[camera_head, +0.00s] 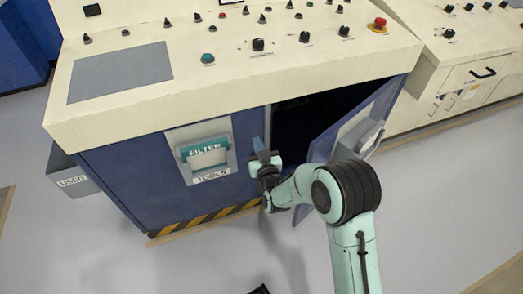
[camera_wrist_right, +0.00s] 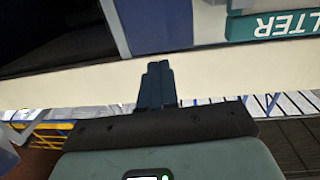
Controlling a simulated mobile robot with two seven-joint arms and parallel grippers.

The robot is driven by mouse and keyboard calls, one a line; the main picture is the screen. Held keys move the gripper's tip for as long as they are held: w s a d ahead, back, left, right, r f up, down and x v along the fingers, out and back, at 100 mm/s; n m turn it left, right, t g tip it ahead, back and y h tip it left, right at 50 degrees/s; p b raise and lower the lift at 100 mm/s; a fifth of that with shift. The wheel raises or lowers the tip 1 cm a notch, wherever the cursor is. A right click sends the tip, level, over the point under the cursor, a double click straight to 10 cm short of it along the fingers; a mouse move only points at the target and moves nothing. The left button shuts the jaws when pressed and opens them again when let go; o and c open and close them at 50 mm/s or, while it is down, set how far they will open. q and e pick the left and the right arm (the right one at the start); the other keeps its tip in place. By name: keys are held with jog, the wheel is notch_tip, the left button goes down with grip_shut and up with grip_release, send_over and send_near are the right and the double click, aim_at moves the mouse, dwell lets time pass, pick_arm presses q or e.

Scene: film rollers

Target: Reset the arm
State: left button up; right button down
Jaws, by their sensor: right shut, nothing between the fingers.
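My right arm (camera_head: 345,200) reaches in from the lower right in the head view. My right gripper (camera_head: 259,148) is in front of the blue machine cabinet (camera_head: 130,170), between the filter tools slot and the open door. In the right wrist view the gripper (camera_wrist_right: 157,70) has its two fingers together, with nothing between them. My left gripper does not show.
The blue cabinet door (camera_head: 352,125) stands open beside my right arm, with a dark opening (camera_head: 300,112) behind it. The filter tools holder (camera_head: 203,152) is left of the gripper. A grey bin marked USED (camera_head: 75,181) hangs at the cabinet's left side. The foreground floor is mostly clear.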

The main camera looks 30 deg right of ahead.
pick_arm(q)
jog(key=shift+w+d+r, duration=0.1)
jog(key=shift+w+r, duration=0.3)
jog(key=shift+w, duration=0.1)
pick_arm(e)
jog(key=shift+v, duration=1.4)
